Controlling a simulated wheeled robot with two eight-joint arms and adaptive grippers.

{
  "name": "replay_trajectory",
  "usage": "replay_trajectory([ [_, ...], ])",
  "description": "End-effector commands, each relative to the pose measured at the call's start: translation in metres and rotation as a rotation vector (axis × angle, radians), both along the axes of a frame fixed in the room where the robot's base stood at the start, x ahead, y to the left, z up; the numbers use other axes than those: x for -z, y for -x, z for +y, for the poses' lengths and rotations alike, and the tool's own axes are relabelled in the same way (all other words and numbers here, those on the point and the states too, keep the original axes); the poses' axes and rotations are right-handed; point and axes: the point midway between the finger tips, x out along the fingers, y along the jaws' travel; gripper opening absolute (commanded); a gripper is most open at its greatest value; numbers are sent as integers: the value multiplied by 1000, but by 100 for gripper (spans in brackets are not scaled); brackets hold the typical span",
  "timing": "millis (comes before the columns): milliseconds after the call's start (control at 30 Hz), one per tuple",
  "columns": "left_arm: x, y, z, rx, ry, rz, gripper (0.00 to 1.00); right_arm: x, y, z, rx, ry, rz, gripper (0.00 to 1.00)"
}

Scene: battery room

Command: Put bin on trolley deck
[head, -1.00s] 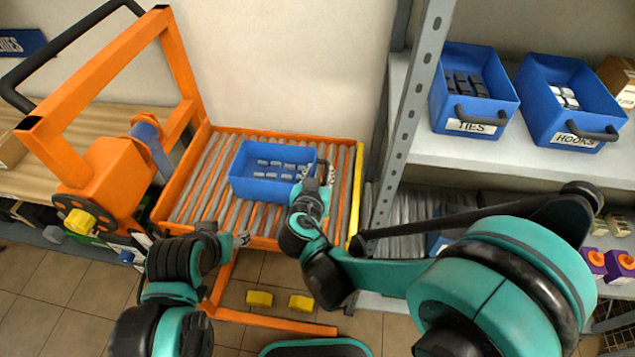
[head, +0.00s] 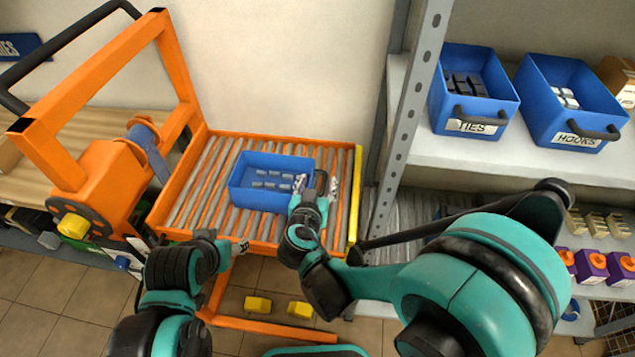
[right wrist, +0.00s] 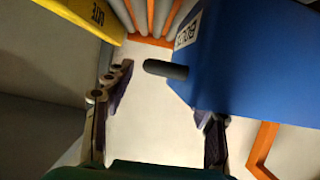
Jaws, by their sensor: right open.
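The blue bin (head: 262,200) holds several small grey pieces and sits on the roller deck (head: 195,205) of the orange trolley. Its dark handle is at its right end. My right gripper (head: 316,188) is at that end with its fingers spread. In the right wrist view the handle (right wrist: 166,69) stands out from the bin's labelled end (right wrist: 235,60), between and a little beyond the open fingers, and nothing is gripped. My left gripper (head: 240,246) is by the deck's front edge, apart from the bin; its fingers are too small to read.
The deck has a yellow right edge (head: 355,195) beside the grey rack post (head: 408,130). A TIES bin (head: 470,122) and a HOOKS bin (head: 566,125) stand on the rack shelf. The trolley's orange upright frame (head: 180,70) rises at the left. Rollers left of the bin are bare.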

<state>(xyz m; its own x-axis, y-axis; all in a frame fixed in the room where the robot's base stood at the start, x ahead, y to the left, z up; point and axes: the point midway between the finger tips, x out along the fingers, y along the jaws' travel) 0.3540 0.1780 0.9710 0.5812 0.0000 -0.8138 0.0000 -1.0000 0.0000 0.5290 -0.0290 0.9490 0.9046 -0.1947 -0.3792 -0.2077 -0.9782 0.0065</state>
Motion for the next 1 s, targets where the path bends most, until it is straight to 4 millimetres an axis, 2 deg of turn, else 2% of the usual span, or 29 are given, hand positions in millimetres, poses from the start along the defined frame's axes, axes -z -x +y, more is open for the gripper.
replay_trajectory([
  [500, -33, 0, 0, 0, 0, 0, 54, -40, 91, 21, -5, 0, 0, 56],
  [700, -36, 0, 0, 0, 0, 0, 54, -45, 105, 23, -2, -1, 0, 56],
  [1000, -35, 0, 0, 0, 0, 0, 54, -44, 106, 23, -1, 0, 0, 56],
])
